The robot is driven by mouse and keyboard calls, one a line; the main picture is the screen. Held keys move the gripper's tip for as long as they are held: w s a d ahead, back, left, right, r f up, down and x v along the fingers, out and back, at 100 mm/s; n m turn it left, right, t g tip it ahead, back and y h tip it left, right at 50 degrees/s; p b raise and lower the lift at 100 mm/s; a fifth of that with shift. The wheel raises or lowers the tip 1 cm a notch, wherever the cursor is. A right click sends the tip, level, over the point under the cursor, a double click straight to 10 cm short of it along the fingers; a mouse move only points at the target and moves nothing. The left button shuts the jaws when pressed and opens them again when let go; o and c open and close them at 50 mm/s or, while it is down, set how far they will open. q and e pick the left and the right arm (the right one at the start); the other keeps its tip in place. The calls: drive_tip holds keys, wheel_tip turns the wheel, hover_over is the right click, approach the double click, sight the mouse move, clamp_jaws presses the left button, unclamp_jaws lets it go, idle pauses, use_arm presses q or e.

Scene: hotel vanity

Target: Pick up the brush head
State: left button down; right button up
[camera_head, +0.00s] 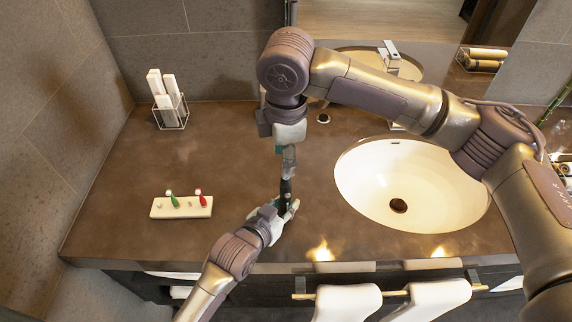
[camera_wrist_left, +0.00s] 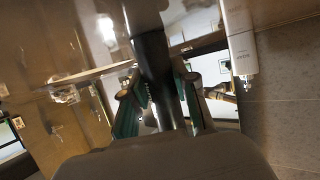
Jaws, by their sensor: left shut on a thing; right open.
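Two small brush heads stand on a white tray (camera_head: 160,212) at the left of the counter in the head view: a green one (camera_head: 174,200) and a red one (camera_head: 199,198). My left gripper (camera_head: 287,207) is shut on a dark, upright handle (camera_head: 286,187). In the left wrist view, the dark handle (camera_wrist_left: 158,80) stands between the two fingers of my left gripper (camera_wrist_left: 160,100). My right gripper (camera_head: 289,158) is open and points down just above the handle. I cannot tell whether it touches the handle's top. Both grippers are right of the tray.
A wire holder (camera_head: 172,118) with white tubes stands at the back left. A white sink basin (camera_head: 365,185) with a faucet is to the right, partly under my right arm. White towels (camera_head: 347,302) hang on a front rail. The counter (camera_head: 235,160) between tray and grippers is clear.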

drive_tip(key=f, duration=0.2)
drive_tip(key=w+f, duration=0.1)
drive_tip(key=f, duration=0.2)
drive_tip(key=shift+f, duration=0.1)
drive_tip(key=c, duration=0.8)
